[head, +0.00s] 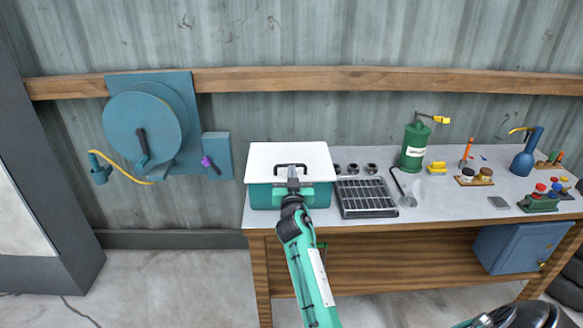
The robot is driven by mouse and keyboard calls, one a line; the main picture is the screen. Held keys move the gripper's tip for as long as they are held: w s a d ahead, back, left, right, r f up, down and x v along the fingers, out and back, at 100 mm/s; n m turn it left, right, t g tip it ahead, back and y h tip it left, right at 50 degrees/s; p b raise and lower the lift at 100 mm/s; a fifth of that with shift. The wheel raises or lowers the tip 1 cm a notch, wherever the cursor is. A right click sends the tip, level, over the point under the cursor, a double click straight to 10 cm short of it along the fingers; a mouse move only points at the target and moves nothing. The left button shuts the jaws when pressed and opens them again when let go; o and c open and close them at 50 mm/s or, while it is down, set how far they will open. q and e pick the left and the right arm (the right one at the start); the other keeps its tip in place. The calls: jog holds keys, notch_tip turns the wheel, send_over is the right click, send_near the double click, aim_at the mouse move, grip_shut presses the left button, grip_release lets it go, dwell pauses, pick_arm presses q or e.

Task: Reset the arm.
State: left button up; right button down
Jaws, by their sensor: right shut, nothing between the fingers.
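My right arm reaches up from the bottom middle. Its gripper (293,181) is shut and empty, in front of a teal box with a white lid (262,158) at the left end of the workbench. The fingertips overlap the box's dark lid handle (291,166) in the picture. I cannot tell whether they touch it. The lid lies on the box. My left gripper does not show.
The workbench (440,205) carries a black grid tray (367,198), a green canister (414,146) and a blue oil can (526,153). A blue hose reel (146,125) hangs on the wall at left. The floor (170,285) at left is mostly clear.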

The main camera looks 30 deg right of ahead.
jog(key=s+a+f+n+g+y, duration=0.1)
jog(key=s+a+f+g+y, duration=0.15)
jog(key=s+f, duration=0.55)
jog(key=s+a+f+n+g+y, duration=0.15)
jog(key=s+a+f+g, duration=0.25)
jog(key=s+f, duration=0.45)
jog(key=s+a+f+n+g+y, duration=0.2)
jog(key=s+a, duration=0.3)
jog(key=s, duration=0.4)
jog(key=s+a+f+n+g+y, duration=0.1)
jog(key=s+a+n+g+y, duration=0.2)
jog(key=s, duration=0.5)
jog(key=s+a+f+n+g+y, duration=0.1)
jog(key=s+a+f+g+y, duration=0.1)
jog(key=s+a, duration=0.55)
notch_tip(320, 180, down, 29)
jog(key=s+d+g, duration=0.1)
jog(key=s, duration=0.1)
jog(key=s+d+f, duration=0.2)
jog(key=s+f, duration=0.7)
jog(key=f, duration=0.1)
jog(key=s+d+f+g, duration=0.1)
jog(key=s+f, duration=0.9)
jog(key=f, duration=0.1)
jog(key=shift+d+f, duration=0.15)
jog(key=shift+d, duration=0.25)
